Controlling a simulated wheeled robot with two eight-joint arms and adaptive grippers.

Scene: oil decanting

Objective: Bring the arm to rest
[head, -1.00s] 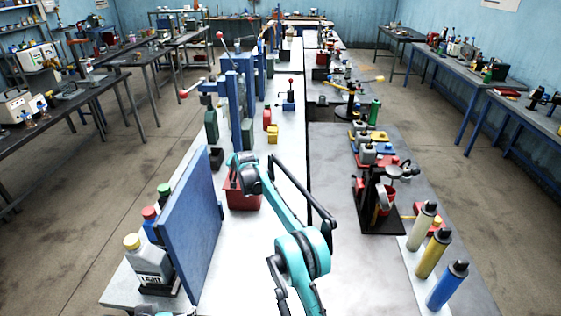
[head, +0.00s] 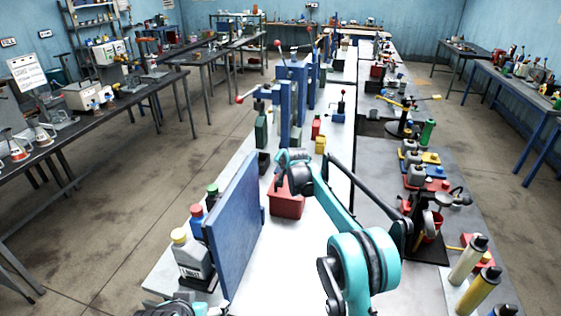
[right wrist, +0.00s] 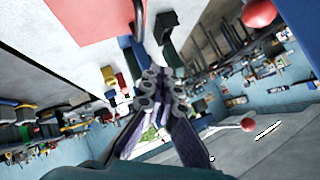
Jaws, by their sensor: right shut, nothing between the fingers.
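My right arm comes up from the bottom of the head view, its teal links bent over the white bench. Its hand end (head: 291,157) is above and behind the red bin (head: 287,203), partly hidden by its own links. In the right wrist view my right gripper (right wrist: 160,92) is shut, with nothing between the fingers. A small part of another of my links shows at the bottom left edge of the head view; my left gripper is not seen.
A blue upright panel (head: 236,228) stands on the bench's left side, beside a grey bottle with a yellow cap (head: 191,257) and red- and green-capped containers. Tools and three cylinders (head: 468,260) line the right side. White bench surface (head: 300,262) is free between.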

